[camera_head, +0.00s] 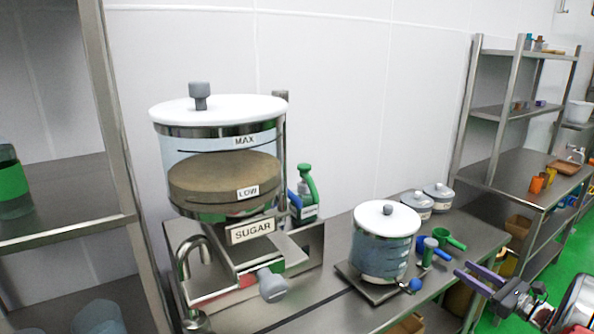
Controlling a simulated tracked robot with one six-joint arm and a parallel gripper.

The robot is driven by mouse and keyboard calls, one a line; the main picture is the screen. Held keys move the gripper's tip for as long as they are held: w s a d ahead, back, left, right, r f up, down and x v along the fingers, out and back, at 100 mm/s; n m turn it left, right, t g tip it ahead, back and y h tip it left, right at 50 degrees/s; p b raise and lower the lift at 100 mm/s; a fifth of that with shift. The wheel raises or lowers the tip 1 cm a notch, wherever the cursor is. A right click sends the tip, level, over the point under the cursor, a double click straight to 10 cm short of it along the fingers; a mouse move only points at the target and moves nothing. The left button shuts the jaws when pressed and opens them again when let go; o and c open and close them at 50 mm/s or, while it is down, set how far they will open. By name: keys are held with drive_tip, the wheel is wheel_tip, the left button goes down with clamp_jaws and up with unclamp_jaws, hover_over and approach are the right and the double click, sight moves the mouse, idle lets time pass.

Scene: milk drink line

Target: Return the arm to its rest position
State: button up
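My gripper (462,268) is at the lower right, with its purple-grey fingers pointing left and up. It is in front of the steel table's right end, beside the small tools. I see nothing held between the fingers. The two fingers look close together at this angle, and I cannot tell whether they are open or shut. Part of my arm (535,308) runs off the lower right corner.
A steel table (335,232) bears a sugar dispenser (222,185), a smaller lidded container (383,250), a green spray bottle (307,195), lidded pots (438,197) and small tools (447,238). Shelves (520,110) stand behind right. Green floor (557,255) shows at right.

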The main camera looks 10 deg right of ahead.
drive_tip(key=s+a+f+n+g, duration=0.3)
drive_tip(key=s+a+f+g, duration=0.1)
drive_tip(key=f, duration=0.4)
drive_tip(key=s+a+r+n+g, duration=0.1)
drive_tip(key=s+a+n+g, duration=0.55)
drive_tip(key=a, duration=0.55)
drive_tip(key=s+a+r+n+h, duration=0.3)
drive_tip(key=s+a+r+n, duration=0.7)
drive_tip(key=a, duration=0.3)
drive_tip(key=s+a+r+n+h, duration=0.4)
drive_tip(key=s+a+r+n, duration=0.5)
drive_tip(key=a, duration=0.5)
drive_tip(key=shift+s+a+r+n, duration=0.15)
drive_tip(key=shift+s+r+n, duration=0.4)
drive_tip(key=shift+n, duration=0.6)
